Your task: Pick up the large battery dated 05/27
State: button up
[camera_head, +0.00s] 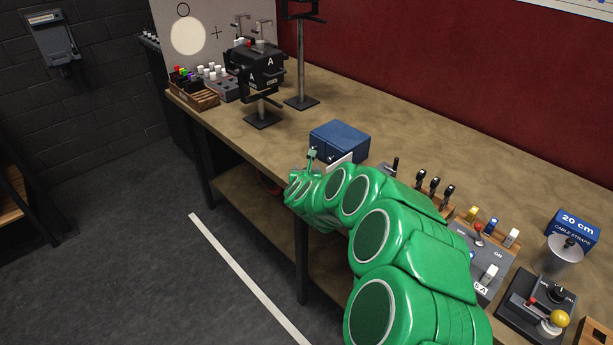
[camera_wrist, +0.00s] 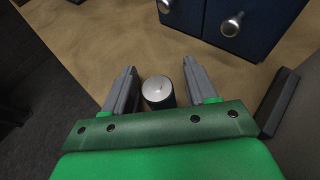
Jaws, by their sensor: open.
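In the wrist view a dark cylinder with a silver top, which looks like a battery (camera_wrist: 158,92), stands upright on the table. My gripper (camera_wrist: 159,66) is open, with one grey finger on each side of it. Small gaps show between the cylinder and both fingers, so they do not appear to touch it. No date can be read on it from this angle. In the head view my green arm reaches over the table and hides the cylinder.
A blue cabinet (camera_head: 338,141) with silver knobs stands just beyond my gripper; it also shows in the wrist view (camera_wrist: 262,22). A dark block (camera_wrist: 279,101) lies right of the fingers. The wooden table (camera_head: 410,138) is clear behind the cabinet. A button panel (camera_head: 488,252) stands at right.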

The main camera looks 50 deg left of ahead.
jog(key=shift+c, duration=0.5)
jog(key=c, duration=1)
jog(key=shift+o, duration=0.2)
jog(key=shift+r, duration=0.4)
notch_tip(320, 180, up, 2)
jog(key=shift+r, duration=0.2)
jog(key=s+d+r, duration=0.8)
jog(key=d+r, duration=0.1)
jog(key=d, duration=0.2)
jog(key=shift+d+r, duration=0.25)
jog(key=shift+r, duration=0.1)
